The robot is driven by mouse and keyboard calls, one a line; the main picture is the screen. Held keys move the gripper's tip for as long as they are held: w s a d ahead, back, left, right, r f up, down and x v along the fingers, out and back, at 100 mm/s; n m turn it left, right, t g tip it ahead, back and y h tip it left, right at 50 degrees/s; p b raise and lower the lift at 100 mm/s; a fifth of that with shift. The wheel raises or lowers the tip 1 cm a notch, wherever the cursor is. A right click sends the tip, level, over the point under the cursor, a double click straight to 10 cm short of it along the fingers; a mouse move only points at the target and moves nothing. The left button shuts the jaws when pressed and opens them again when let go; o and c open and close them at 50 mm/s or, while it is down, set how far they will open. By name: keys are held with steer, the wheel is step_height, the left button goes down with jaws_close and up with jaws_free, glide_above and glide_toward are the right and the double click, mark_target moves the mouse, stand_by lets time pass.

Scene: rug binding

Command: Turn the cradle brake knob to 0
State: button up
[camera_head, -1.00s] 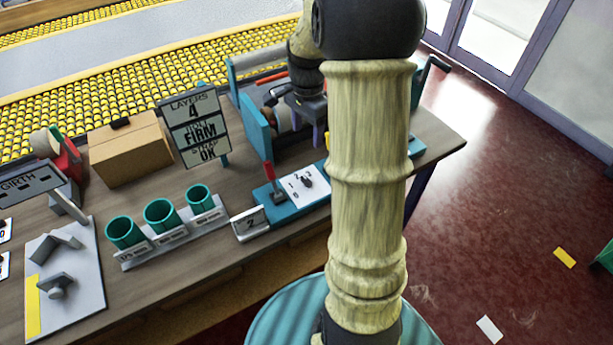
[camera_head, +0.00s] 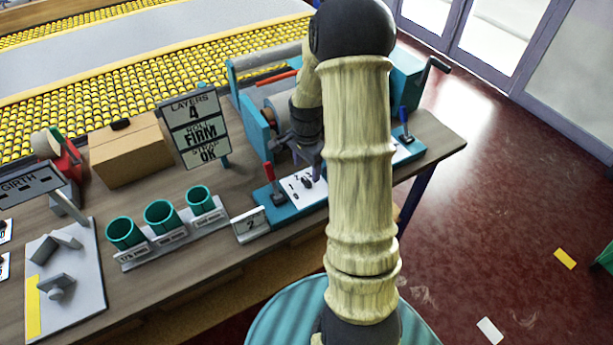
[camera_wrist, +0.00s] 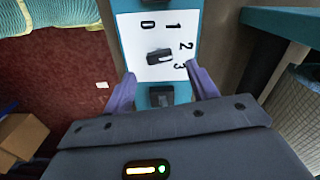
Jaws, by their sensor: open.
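The brake knob (camera_wrist: 158,56) is a small black knob with a white mark, on a white dial plate (camera_wrist: 140,72) marked 0, 1, 2, 3. Its white mark appears to point toward the 2 side. In the head view the knob (camera_head: 307,181) sits on the plate on a blue base (camera_head: 284,212). My gripper (camera_wrist: 163,87) is open and empty, its two purple fingers above the plate's near edge, with the knob ahead of and between them. In the head view my gripper (camera_head: 312,165) is just above and behind the knob; my arm hides the right part of the base.
A red lever (camera_head: 268,172) stands left of the plate and a blue lever (camera_head: 403,118) to the right. A "2" card (camera_head: 250,224) and green cups (camera_head: 160,215) stand at left. A sign (camera_head: 197,128) and a roller stand (camera_head: 257,125) stand behind.

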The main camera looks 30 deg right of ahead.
mark_target(307, 180)
steer(key=shift+f, duration=2.35)
steer(key=c, duration=1)
